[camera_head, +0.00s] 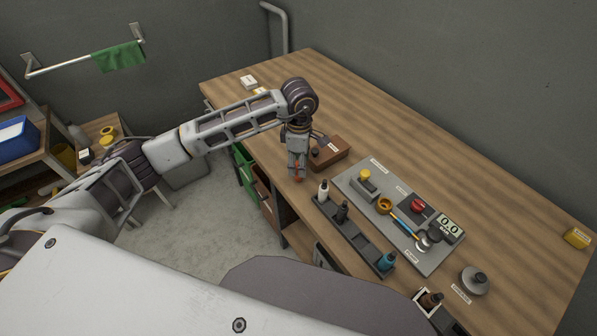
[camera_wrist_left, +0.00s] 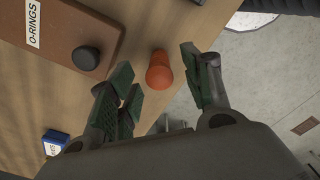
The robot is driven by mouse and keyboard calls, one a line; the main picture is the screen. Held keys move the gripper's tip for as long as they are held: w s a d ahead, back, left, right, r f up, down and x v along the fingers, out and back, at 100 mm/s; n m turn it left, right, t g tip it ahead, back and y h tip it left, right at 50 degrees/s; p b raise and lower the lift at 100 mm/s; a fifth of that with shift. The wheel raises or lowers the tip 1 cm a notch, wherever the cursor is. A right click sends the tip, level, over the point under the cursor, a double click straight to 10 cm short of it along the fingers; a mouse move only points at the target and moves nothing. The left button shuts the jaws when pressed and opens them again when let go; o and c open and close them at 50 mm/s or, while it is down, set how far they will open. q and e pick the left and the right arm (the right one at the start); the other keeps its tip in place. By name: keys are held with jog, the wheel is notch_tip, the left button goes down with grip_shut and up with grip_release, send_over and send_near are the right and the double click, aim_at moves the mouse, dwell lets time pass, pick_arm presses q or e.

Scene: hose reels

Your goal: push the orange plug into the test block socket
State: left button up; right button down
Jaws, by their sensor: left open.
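My left gripper (camera_head: 297,170) points down over the near edge of the wooden bench. In the wrist view my left gripper (camera_wrist_left: 158,88) is open, with its dark green pads spread apart. The orange plug (camera_wrist_left: 160,74) appears between the pads, with visible gaps on both sides. A grey board (camera_head: 407,258) to the right carries several fittings, including a grey block (camera_head: 368,190) with a yellow top. I cannot tell which fitting is the test block socket. My right gripper is not in view.
A brown O-rings box (camera_head: 331,152) with a black knob (camera_wrist_left: 86,58) stands close beside the gripper. A dark tray (camera_head: 362,241) with several bottles lies along the near edge. The bench (camera_head: 470,170) is clear behind the board.

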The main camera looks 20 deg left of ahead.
pick_arm(q)
jog(key=shift+a+f+p, duration=0.1)
jog(key=shift+f+p, duration=0.2)
jog(key=shift+f, duration=1.6)
grip_shut()
jog(key=shift+r, duration=0.15)
